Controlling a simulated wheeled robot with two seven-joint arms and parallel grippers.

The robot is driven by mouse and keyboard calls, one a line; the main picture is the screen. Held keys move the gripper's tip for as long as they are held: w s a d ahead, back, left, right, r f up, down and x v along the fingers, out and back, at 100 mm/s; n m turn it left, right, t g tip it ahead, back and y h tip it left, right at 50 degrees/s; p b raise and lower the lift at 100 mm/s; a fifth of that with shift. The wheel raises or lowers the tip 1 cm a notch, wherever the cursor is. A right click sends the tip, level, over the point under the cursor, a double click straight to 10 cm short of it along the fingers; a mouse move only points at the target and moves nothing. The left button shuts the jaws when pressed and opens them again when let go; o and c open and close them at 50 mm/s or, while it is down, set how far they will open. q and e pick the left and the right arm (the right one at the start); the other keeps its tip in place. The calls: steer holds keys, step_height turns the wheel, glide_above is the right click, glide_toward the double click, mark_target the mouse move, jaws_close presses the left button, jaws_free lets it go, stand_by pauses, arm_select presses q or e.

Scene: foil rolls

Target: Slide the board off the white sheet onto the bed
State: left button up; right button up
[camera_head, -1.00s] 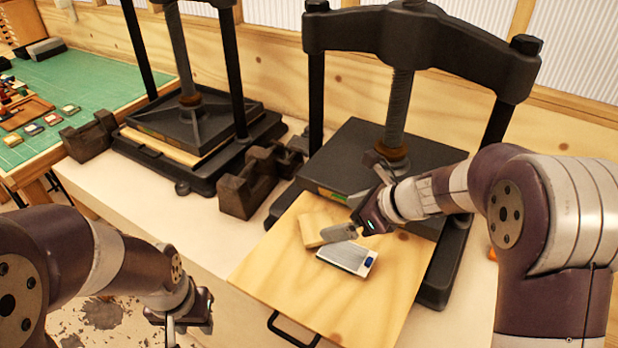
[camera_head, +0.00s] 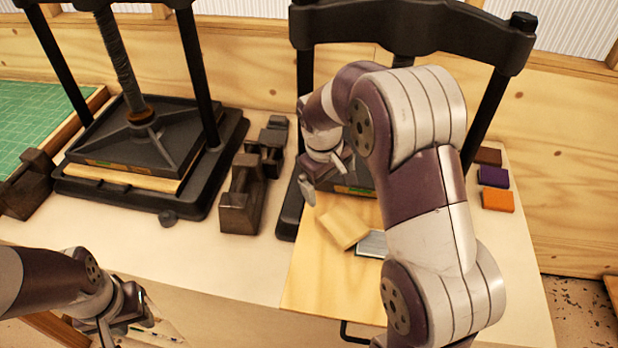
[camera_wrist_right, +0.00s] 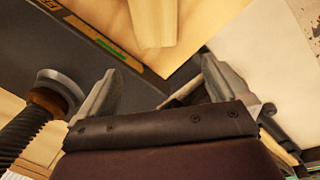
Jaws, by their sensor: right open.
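A small pale wooden board (camera_head: 343,228) lies on the large wooden bed (camera_head: 318,275) that sticks out of the right press. A flat grey-white piece (camera_head: 372,243), perhaps the white sheet, lies beside the board's right side, partly hidden by my right arm. My right gripper (camera_head: 318,180) is open and empty near the bed's back left edge, by the press's dark plate. In the right wrist view, the board (camera_wrist_right: 154,18) shows beyond the open fingers (camera_wrist_right: 163,88), apart from them. My left gripper (camera_head: 118,320) is low at the left, away from the bed; its jaw opening is unclear.
A second press (camera_head: 140,140) stands left, with dark metal blocks (camera_head: 242,192) between the presses. Purple (camera_head: 493,176) and orange (camera_head: 498,200) pieces lie at the right. The press's uprights and plate crowd my right gripper. The pale tabletop (camera_head: 225,260) in front is clear.

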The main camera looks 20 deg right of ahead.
mark_target(340, 219)
steer(key=shift+m, duration=0.6)
steer(key=d+f+p, duration=0.1)
steer(key=f, duration=0.3)
steer(key=d+f+p, duration=0.1)
steer(key=f, duration=0.3)
steer(key=d+f, duration=0.1)
steer(key=f, duration=0.3)
steer(key=shift+s+d+f+p, duration=0.1)
steer(key=shift+s+f+p, duration=0.1)
steer(key=shift+s+p, duration=0.2)
arm_select(q)
steer(key=r, duration=0.2)
steer(key=d+r, duration=0.1)
steer(key=shift+s, duration=0.25)
arm_select(e)
steer(key=shift+f, duration=0.1)
steer(key=c, duration=0.9)
